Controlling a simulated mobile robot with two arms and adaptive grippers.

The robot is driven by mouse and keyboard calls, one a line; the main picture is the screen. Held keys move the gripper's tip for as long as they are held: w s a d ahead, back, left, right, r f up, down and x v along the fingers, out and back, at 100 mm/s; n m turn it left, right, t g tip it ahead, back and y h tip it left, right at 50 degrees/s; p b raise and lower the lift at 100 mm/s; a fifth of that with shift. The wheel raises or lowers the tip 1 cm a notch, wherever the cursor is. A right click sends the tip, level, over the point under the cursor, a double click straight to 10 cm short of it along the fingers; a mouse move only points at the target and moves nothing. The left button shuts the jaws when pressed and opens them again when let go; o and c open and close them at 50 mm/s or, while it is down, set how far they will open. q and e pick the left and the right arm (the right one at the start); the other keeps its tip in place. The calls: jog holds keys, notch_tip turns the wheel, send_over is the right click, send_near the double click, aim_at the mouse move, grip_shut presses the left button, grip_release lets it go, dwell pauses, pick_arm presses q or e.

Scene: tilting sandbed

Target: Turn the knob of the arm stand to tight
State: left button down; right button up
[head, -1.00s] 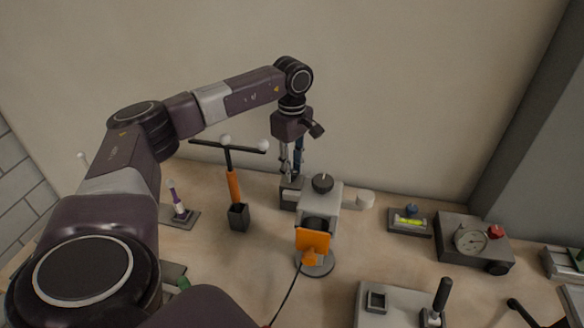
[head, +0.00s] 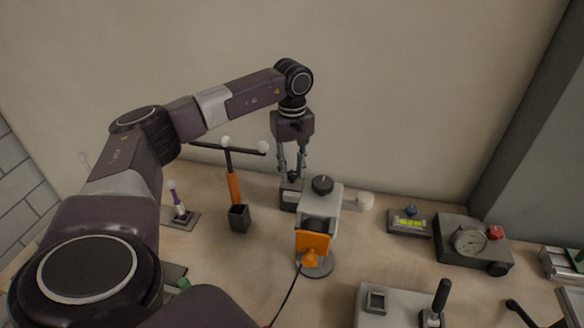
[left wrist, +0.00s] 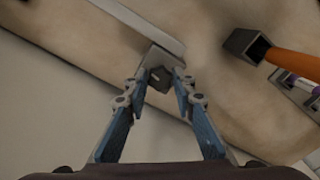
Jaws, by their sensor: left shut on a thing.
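The arm stand shows as a low grey block (head: 290,197) behind the pale grey device, near the wall. Its knob (left wrist: 159,79) is dark, with a small pale mark, and sits at the end of the grey block in the left wrist view. My left gripper (head: 292,176) points down over the block. Its fingertips (left wrist: 160,73) are on either side of the knob and shut on it. In the head view the knob is small and partly hidden by the fingers. My right gripper is not in view.
The pale grey device with a black top knob (head: 322,185) and orange plate (head: 313,243) stands just right of my gripper. A T-shaped stand with an orange stem (head: 233,187) is close on the left. A gauge box (head: 473,243) stands farther right.

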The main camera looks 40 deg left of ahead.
aim_at(292, 174)
pick_arm(q)
jog(key=shift+r, duration=0.1)
dwell(0.3)
jog(key=c, duration=1.6)
grip_release()
notch_tip(292, 174, up, 12)
